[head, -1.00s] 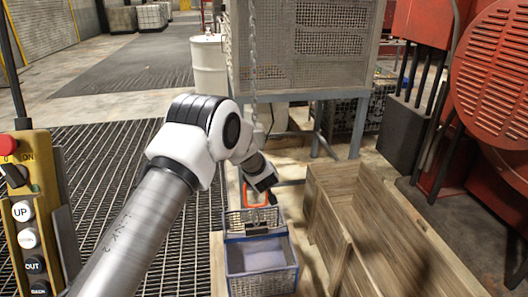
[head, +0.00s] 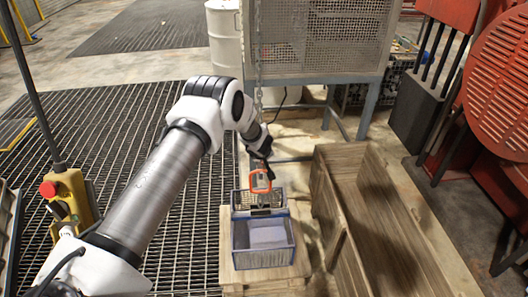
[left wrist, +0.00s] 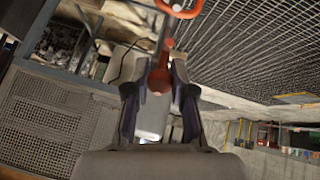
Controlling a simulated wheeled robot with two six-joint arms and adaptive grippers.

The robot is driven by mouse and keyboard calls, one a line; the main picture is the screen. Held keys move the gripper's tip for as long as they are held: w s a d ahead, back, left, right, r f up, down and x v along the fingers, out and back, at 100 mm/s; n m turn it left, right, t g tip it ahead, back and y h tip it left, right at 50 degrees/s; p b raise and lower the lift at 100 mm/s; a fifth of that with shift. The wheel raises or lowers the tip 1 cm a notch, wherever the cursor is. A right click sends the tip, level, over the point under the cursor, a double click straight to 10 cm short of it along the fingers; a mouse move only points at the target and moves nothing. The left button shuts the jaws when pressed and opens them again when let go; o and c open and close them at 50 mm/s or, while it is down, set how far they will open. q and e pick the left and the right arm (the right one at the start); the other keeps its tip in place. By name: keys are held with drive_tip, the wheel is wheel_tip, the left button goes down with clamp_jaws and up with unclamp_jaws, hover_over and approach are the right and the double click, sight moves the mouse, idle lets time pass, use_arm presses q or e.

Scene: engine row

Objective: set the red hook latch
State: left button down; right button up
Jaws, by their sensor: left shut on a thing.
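The red hook (head: 261,182) hangs upright below my left gripper (head: 260,152) in the head view, just above the back edge of a blue-rimmed box (head: 263,257). In the left wrist view my left gripper (left wrist: 160,90) is shut on a red knob-like part (left wrist: 160,78) of it. A stem runs from this part to a red ring (left wrist: 180,10) at the top edge. A grey chain (head: 258,65) comes down from above to my left wrist; its lower end is hidden there. I cannot tell how the latch stands. My right gripper is not in view.
The box stands on a wooden base (head: 240,273). A long open wooden crate (head: 395,215) is right of it. A mesh cabinet (head: 320,40) on legs stands behind, with a white drum (head: 223,40) beside it. A yellow control pendant (head: 72,200) is at left.

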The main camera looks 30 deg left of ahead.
use_arm(q)
drive_tip(key=shift+r, duration=0.1)
drive_tip(key=c, duration=1.1)
unclamp_jaws()
drive_tip(key=shift+c, duration=0.2)
drive_tip(key=shift+o, duration=0.9)
drive_tip(key=shift+a, duration=0.1)
drive_tip(key=v, duration=1.1)
drive_tip(key=shift+s+r, duration=0.2)
drive_tip(key=shift+r, duration=0.1)
